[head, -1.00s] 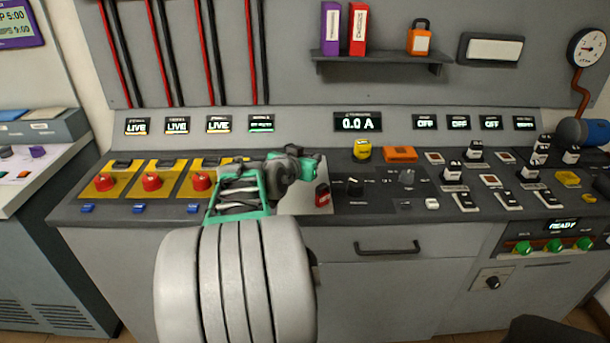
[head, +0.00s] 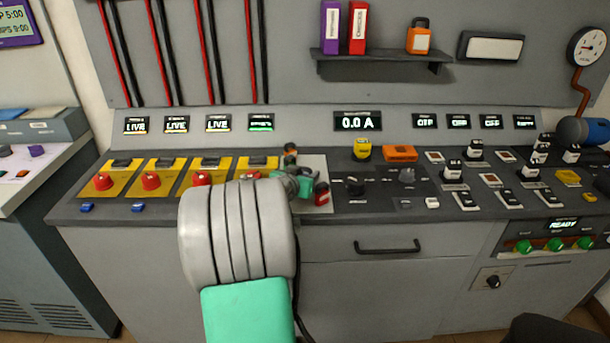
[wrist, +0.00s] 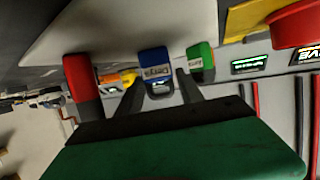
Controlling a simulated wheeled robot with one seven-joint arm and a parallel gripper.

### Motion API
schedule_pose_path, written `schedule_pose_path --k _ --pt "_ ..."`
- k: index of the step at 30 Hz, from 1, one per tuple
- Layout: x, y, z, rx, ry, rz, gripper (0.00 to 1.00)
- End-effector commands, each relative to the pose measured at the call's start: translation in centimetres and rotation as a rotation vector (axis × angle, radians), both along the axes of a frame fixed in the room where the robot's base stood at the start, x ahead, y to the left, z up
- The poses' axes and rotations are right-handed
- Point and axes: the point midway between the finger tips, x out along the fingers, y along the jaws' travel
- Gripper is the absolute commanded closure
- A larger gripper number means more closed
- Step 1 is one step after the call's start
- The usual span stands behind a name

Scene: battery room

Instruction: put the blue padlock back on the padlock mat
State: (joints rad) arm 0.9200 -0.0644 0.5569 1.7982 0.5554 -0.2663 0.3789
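The padlock mat (head: 316,167) is a pale plate on the console top; it also shows in the wrist view (wrist: 115,32). In the wrist view the blue padlock (wrist: 156,65), with a white label, stands at the mat between a red padlock (wrist: 83,80) and a green padlock (wrist: 201,60). My gripper (wrist: 160,80) is open, its fingers apart on either side of the blue padlock's shackle end, the body just beyond the tips. In the head view my gripper (head: 304,184) covers the blue padlock; the red padlock (head: 321,194) shows beside it.
Yellow breaker plates with red knobs (head: 151,181) lie left of the mat. A black knob (head: 354,186) and a yellow item (head: 362,149) are close on the right. A shelf (head: 380,58) holds binders and an orange padlock (head: 419,36). A drawer handle (head: 387,247) sticks out below.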

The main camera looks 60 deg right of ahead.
Motion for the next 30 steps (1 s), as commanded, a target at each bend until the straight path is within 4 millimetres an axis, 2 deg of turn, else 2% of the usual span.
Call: schedule_pose_path --k 1,4,14,17,24,30 --pt "0.0 0.0 0.0 0.0 0.0 0.0 0.51" --pt "0.0 0.0 0.1 0.0 0.0 0.0 0.43" --pt "0.0 0.1 0.7 0.0 0.0 0.0 0.42" --pt "0.1 1.7 1.1 -0.003 -0.002 0.004 0.42" --pt "-0.4 7.6 3.2 -0.003 -0.001 0.006 0.42" --pt "-0.7 10.8 4.3 -0.002 -0.001 0.003 0.42"
